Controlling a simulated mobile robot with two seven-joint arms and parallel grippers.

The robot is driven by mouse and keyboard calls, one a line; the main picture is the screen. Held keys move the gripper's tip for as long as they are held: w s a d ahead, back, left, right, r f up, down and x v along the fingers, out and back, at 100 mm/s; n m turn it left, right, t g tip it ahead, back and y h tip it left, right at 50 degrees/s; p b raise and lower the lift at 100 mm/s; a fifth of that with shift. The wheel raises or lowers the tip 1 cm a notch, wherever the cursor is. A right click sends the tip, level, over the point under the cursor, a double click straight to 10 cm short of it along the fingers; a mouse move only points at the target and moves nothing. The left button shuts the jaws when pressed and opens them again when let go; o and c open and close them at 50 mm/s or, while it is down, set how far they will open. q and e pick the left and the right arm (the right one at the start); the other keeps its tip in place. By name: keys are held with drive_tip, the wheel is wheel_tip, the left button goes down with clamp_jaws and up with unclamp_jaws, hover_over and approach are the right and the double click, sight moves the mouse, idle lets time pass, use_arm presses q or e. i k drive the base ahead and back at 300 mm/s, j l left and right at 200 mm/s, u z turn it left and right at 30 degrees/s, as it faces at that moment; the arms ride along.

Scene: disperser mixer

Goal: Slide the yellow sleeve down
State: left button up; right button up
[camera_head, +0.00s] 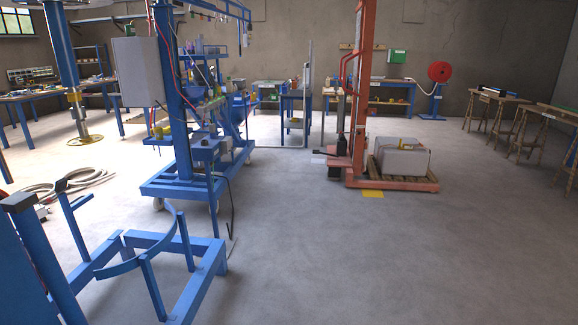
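On the left, a thick blue and metallic column (65,45) stands upright, with a yellow-gold band (75,98) around its lower part. This band may be the yellow sleeve; it is too small to tell for sure. Below it, a thin metal shaft runs down to a gold-coloured disc (85,140) at floor level. Neither of my grippers shows in the head view.
A blue frame with a curved bar (135,262) fills the lower left. A blue wheeled stand (185,182) is behind it. Hoses (75,182) lie on the left floor. An orange lift (358,100) stands beside a pallet (405,178). The right foreground floor is clear.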

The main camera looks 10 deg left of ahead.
sight(77, 96)
drive_tip(key=i+l, duration=0.1)
drive_tip(key=i, duration=1.2)
drive_tip(key=j+u, duration=0.05)
drive_tip(key=j, duration=0.05)
